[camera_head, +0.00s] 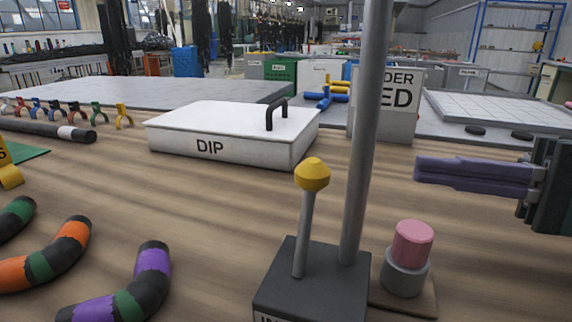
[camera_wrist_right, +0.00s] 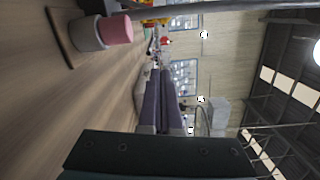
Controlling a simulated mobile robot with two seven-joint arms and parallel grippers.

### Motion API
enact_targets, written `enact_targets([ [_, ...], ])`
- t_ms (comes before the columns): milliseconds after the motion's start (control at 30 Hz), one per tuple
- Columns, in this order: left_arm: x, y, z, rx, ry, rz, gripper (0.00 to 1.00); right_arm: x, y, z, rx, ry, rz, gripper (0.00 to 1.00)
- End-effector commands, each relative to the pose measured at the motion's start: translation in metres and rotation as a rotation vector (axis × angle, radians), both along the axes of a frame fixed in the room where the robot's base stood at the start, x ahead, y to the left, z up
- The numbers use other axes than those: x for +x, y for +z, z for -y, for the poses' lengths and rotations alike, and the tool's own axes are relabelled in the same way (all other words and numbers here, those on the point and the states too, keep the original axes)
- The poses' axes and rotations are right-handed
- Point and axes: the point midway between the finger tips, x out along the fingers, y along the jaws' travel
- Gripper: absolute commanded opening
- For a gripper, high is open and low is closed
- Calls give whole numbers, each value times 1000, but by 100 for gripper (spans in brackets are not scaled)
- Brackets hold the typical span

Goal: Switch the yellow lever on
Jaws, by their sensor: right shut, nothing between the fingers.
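The yellow lever (camera_head: 312,174) is a grey rod with a yellow knob, rising from a dark box (camera_head: 310,284) on the wooden table. The rod leans slightly to the right at its top. A label on the box's front is cut off by the lower picture edge. My right gripper (camera_head: 418,168) comes in from the right with its purple fingers shut and empty. It points left, at about the knob's height in the picture, and is apart from the lever. The shut fingers also show in the right wrist view (camera_wrist_right: 162,88). My left gripper is not in view.
A grey pole (camera_head: 363,140) stands right behind the lever, between it and my right gripper in the picture. A pink-topped grey cylinder (camera_head: 410,258) stands right of the box. A white DIP box (camera_head: 245,148) sits behind. Coloured hose pieces (camera_head: 150,275) lie at left.

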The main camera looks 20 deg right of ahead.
Motion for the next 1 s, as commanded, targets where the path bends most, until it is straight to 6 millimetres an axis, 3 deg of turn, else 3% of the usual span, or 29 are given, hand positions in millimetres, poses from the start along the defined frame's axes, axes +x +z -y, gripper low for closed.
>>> enact_targets([
  [333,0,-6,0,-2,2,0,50,39,1,-66,3,4,4,0],
  [400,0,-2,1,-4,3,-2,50,29,4,-72,1,3,-2,0],
  [633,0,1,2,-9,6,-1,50,13,8,-88,0,1,-1,0],
  [1000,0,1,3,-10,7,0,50,10,8,-91,-1,0,0,0],
])
